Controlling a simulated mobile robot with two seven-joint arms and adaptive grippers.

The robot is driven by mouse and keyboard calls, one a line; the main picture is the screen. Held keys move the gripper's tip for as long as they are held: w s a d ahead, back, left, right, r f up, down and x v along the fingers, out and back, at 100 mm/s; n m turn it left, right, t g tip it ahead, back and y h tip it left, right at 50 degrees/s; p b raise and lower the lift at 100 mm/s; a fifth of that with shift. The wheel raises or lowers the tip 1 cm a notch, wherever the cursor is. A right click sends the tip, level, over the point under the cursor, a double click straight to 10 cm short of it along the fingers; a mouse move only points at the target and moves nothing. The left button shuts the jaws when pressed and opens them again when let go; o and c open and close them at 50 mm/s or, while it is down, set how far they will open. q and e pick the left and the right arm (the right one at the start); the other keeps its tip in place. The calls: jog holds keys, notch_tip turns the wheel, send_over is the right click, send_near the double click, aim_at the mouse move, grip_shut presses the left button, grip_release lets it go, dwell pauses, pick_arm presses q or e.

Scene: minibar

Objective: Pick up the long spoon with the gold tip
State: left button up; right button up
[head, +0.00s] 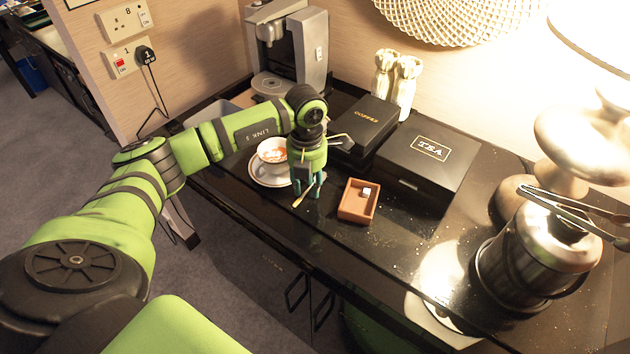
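My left gripper (307,192) points down just right of a cup on a saucer. Its two dark fingers are apart, with a gap between them. A thin stick-like piece with a tan or gold tone (301,199) lies at the fingertips and looks like part of the long spoon. The gripper hides the rest of it, and I see no grip on it. A silvery metal piece (340,139) shows behind the gripper; I cannot tell whether it belongs to the spoon. My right gripper is not in view.
A filled cup (272,151) on a white saucer (263,178) is beside the gripper. A small brown tray (352,212), a coffee box (362,128), a tea box (428,160) and a coffee machine (310,58) are near. A metal bucket with tongs (535,250) stands right. The front-middle counter is clear.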

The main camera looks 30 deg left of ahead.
pick_arm(q)
grip_shut()
jog(key=shift+r, duration=0.1)
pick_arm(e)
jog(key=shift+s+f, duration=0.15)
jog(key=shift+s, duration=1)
